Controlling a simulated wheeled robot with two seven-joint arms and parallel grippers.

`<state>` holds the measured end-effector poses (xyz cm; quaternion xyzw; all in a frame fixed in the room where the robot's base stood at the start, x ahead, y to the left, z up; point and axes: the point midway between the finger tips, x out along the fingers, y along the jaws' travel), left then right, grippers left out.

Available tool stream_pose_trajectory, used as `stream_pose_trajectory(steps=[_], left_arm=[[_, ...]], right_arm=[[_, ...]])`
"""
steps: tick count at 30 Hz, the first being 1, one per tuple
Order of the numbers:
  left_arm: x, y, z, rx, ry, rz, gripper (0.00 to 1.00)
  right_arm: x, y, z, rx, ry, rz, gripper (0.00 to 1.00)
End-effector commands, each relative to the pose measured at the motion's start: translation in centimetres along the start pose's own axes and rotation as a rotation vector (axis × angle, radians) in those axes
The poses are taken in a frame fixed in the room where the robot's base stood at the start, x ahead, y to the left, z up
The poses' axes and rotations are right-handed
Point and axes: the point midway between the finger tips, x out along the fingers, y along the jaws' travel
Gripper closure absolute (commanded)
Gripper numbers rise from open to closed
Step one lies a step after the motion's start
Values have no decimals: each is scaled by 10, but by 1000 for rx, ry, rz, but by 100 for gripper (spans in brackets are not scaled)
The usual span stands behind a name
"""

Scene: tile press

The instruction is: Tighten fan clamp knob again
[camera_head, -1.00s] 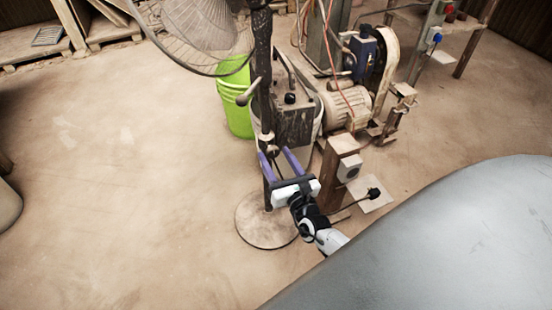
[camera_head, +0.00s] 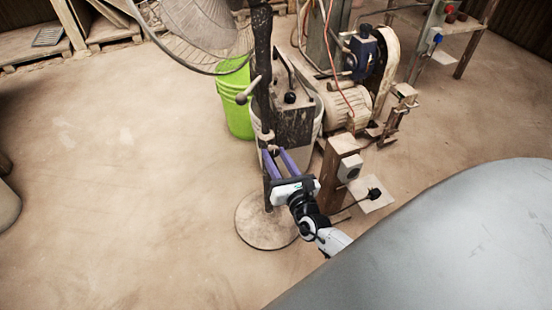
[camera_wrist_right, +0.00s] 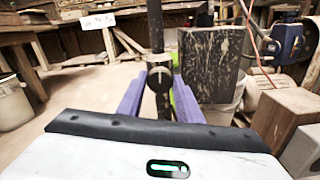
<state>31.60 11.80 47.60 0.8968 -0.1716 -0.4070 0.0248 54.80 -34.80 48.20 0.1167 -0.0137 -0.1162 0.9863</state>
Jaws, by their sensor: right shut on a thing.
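The fan is a wire-caged head (camera_head: 205,30) on a dark vertical pole (camera_head: 262,95) above a round base plate (camera_head: 262,232). The clamp knob (camera_wrist_right: 160,80) is a round, worn piece on the pole, in the middle of the right wrist view. My right gripper (camera_head: 273,151) reaches the pole from the front at knob height. Its two purple fingers (camera_wrist_right: 159,92) stand on either side of the knob and are shut on it. In the head view the fingers and pole largely hide the knob. My left gripper is not in view.
A lime green bucket (camera_head: 236,100) stands behind the pole. A dirty box-shaped machine (camera_head: 293,122) in a pale tub is close on its right. A motor (camera_head: 345,105) and a wooden post (camera_head: 335,165) stand further right. The floor to the left is clear.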

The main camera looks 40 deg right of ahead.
Motion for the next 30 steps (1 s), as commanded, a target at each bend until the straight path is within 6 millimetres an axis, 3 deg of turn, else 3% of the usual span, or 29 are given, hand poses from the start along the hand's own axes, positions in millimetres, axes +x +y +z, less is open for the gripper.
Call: stream_pose_trajectory(steps=[1, 10, 30], left_arm=[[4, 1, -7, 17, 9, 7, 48], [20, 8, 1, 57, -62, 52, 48], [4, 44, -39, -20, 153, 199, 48]], right_arm=[[-1, 0, -3, 29, 1, 3, 90], [-1, -1, -5, 291, 1, 3, 90], [-1, 0, -4, 930, 1, 2, 90]])
